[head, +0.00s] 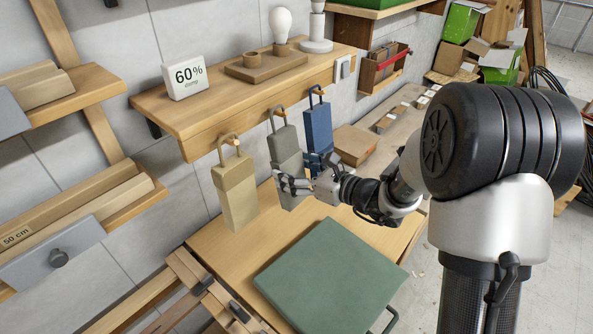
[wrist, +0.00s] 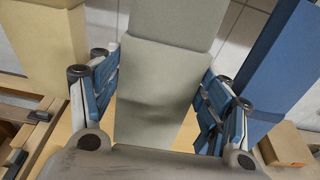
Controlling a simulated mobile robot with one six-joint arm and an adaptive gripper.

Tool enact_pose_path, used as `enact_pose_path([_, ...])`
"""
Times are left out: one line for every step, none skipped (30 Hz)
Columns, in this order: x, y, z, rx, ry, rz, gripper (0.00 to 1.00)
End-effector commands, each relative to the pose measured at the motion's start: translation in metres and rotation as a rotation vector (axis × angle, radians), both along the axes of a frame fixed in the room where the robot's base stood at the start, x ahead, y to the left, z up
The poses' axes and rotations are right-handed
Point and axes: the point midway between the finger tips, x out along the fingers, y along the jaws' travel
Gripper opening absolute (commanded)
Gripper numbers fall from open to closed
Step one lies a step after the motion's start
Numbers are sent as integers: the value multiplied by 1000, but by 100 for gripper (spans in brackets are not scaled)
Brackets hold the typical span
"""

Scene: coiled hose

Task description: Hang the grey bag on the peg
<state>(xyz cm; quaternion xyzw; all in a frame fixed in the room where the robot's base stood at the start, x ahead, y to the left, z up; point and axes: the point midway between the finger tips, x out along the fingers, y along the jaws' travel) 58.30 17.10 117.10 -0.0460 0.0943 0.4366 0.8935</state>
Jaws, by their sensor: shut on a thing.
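The grey bag (head: 285,150) is upright below the wooden shelf, between a beige bag and a blue bag. Its handle loop (head: 276,112) is level with the middle peg (head: 284,109) on the shelf's front board. I cannot tell whether the loop rests on the peg or is only beside it. My gripper (head: 296,186) is shut on the lower part of the grey bag. In the wrist view the grey bag (wrist: 155,95) stands between my two fingers, one on each side. The bag's handle is out of the wrist view.
The beige bag (head: 235,190) hangs close on the left and the blue bag (head: 318,128) close on the right, each at a peg. A green padded lid or case (head: 330,275) lies on the bench below. The shelf (head: 215,105) overhangs behind.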

Motion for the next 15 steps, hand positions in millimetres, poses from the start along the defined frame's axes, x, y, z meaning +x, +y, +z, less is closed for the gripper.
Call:
enact_pose_path([0, 0, 1, 0, -1, 0, 43])
enact_pose_path([0, 0, 1, 0, -1, 0, 43])
enact_pose_path([0, 0, 1, 0, -1, 0, 43])
enact_pose_path([0, 0, 1, 0, -1, 0, 43])
enact_pose_path([0, 0, 1, 0, -1, 0, 43])
enact_pose_path([0, 0, 1, 0, -1, 0, 43])
enact_pose_path([0, 0, 1, 0, -1, 0, 43])
enact_pose_path([0, 0, 1, 0, -1, 0, 43])
enact_pose_path([0, 0, 1, 0, -1, 0, 43])
enact_pose_path([0, 0, 1, 0, -1, 0, 43])
enact_pose_path([0, 0, 1, 0, -1, 0, 43])
enact_pose_path([0, 0, 1, 0, -1, 0, 43])
enact_pose_path([0, 0, 1, 0, -1, 0, 43])
enact_pose_path([0, 0, 1, 0, -1, 0, 43])
enact_pose_path([0, 0, 1, 0, -1, 0, 72])
